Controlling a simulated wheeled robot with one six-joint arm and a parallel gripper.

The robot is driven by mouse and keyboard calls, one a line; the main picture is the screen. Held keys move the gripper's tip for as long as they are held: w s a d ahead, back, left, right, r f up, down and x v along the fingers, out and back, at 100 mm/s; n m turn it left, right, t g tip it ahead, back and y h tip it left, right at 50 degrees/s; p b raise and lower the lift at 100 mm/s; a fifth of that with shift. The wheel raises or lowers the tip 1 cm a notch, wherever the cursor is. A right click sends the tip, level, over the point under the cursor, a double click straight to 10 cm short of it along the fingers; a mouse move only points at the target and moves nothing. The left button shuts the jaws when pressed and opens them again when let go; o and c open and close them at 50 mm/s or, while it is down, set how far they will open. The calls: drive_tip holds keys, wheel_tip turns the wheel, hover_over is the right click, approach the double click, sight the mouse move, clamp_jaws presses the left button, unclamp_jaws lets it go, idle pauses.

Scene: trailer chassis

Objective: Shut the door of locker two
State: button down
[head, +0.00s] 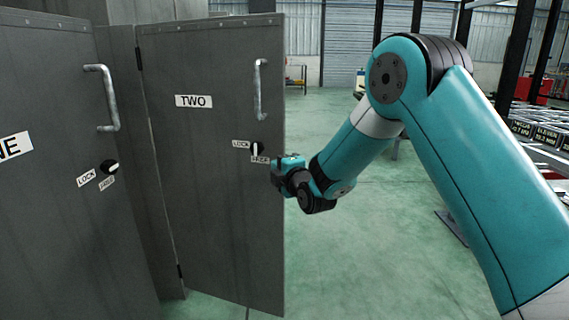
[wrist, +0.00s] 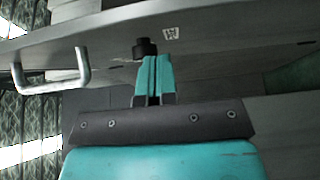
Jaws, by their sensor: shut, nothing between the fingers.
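The grey door of locker two (head: 215,215), marked TWO, stands open in the head view, hinged on its left side, with open floor past its right edge. It has a metal bar handle (head: 259,90) and a small dark knob (head: 257,149) between LOCK and FREE labels. My gripper (head: 277,166) is beside the door's right edge, just below and right of the knob. In the wrist view, my gripper (wrist: 154,66) has its teal fingers together and empty, with the tips close to the black knob (wrist: 145,47). I cannot tell whether they touch it. The handle (wrist: 60,76) shows at left.
The door of locker one (head: 60,210), with its own handle and knob, stands at the left. A grey locker frame (head: 128,120) lies between the doors. Green floor (head: 345,235) is clear right of door two. Shelves with labelled bins (head: 540,130) stand at the far right.

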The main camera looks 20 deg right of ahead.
drive_tip(key=shift+w+d, duration=1.1)
drive_tip(key=shift+w, duration=0.2)
